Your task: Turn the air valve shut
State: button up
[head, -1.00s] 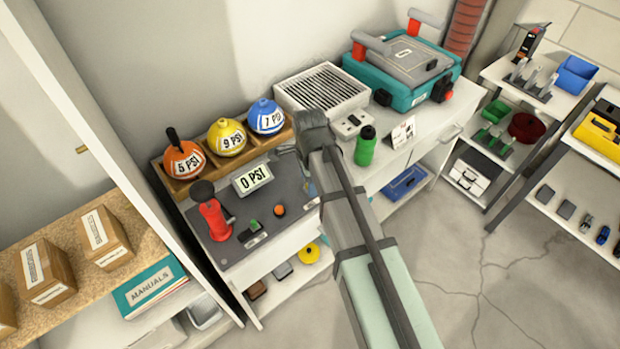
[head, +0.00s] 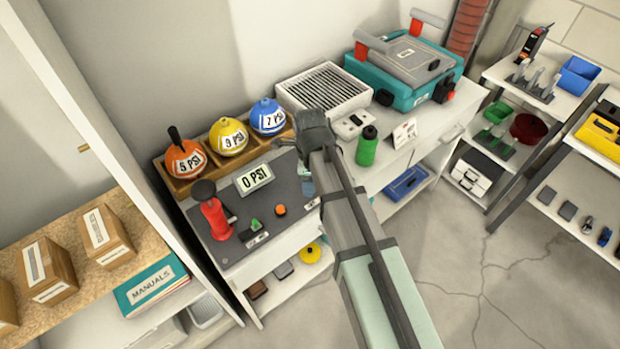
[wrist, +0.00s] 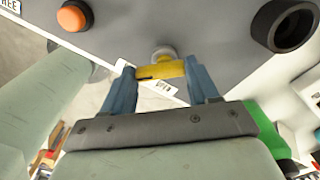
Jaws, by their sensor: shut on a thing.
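The air valve's yellow handle (wrist: 160,71) shows in the wrist view on a short pale metal stem at the grey panel. It lies crosswise between the two blue fingers of my gripper (wrist: 162,84), which is shut on it. In the head view my gripper (head: 307,184) points down at the right end of the grey panel (head: 262,222); my wrist and arm hide most of the valve there. The display (head: 254,179) reads 0 PSI.
An orange button (head: 280,211) and a red pump (head: 214,218) with a black top stand on the panel. Orange, yellow and blue PSI-labelled balls (head: 228,137) sit in a wooden rack behind. A green bottle (head: 367,147) stands close right of my arm.

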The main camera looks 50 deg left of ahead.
jog(key=o, duration=1.1)
jog(key=shift+c, duration=0.2)
notch_tip(320, 180, up, 14)
jog(key=shift+f, duration=0.1)
dwell(0.6)
